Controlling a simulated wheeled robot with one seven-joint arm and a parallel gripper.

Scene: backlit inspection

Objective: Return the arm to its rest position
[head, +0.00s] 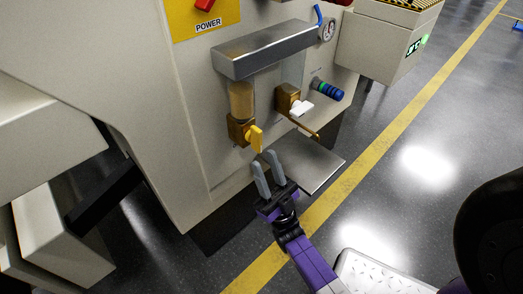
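My gripper (268,174) is in the lower middle of the head view, at the end of my purple arm. Its two grey fingers are apart, with nothing seen between them. The fingertips are just below and beside a yellow valve handle (255,138) on a brass fitting under a sight glass (241,100). Whether a fingertip touches the handle cannot be told. A second brass fitting (287,98) with a white handle (301,107) is to the right, above a thin brass rod.
A beige machine (130,70) fills the upper left, with a grey ledge (264,50) over the valves. A metal plate (312,165) juts out behind my gripper. Open floor (410,165) with a yellow line (385,130) lies to the right.

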